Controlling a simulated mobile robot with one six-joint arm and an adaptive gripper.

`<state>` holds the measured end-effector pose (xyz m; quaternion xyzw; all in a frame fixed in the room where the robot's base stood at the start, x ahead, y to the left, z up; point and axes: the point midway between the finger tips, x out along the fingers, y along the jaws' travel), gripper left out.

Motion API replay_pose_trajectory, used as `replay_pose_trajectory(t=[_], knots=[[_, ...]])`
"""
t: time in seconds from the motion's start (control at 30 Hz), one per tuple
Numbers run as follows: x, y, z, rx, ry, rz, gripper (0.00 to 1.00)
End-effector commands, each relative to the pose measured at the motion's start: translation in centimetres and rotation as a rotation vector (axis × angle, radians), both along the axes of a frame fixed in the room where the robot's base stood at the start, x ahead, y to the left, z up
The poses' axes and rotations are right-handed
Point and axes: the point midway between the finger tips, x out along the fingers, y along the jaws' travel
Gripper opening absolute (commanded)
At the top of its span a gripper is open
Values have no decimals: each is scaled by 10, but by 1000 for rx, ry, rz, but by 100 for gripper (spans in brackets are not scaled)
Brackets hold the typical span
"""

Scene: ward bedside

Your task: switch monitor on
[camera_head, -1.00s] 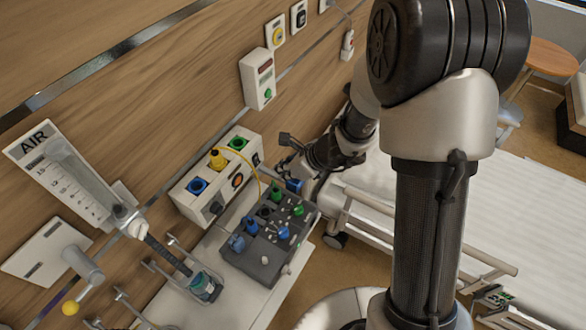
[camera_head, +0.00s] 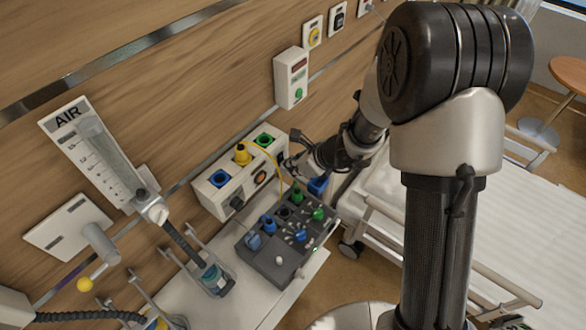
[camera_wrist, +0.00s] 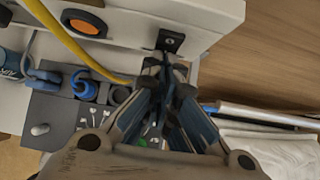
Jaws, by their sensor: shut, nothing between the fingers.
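The white box (camera_head: 222,203) on the wall has blue, yellow and green sockets on top and an orange round button (camera_head: 260,178) on its front. Its front also shows in the wrist view (camera_wrist: 222,18), with the orange button (camera_wrist: 84,22) and a small black switch (camera_wrist: 171,41) to the right of it. My gripper (camera_wrist: 171,66) is shut and empty, its fingertips just below the black switch in that picture. I cannot tell whether they touch it. In the head view, my gripper (camera_head: 298,140) is at the right end of the box, and the switch there is hard to make out.
A grey tray (camera_head: 262,262) with blue and green plugs stands below the box. A yellow cable (camera_wrist: 62,38) runs close by the gripper. An AIR flowmeter (camera_head: 95,160) hangs at left, a small wall unit (camera_head: 291,78) above. The bed (camera_head: 540,220) lies at right.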

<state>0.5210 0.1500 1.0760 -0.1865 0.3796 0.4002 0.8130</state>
Motion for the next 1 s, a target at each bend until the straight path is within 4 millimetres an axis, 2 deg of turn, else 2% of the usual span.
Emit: replay_pose_trajectory(t=[0.03,0.1,0.7,1.0], knots=[[1,0,-8,12,-11,-1,0],[2,2,-9,29,-25,-1,0],[2,2,13,26,-21,-1,0],[2,2,14,26,-20,0,0]])
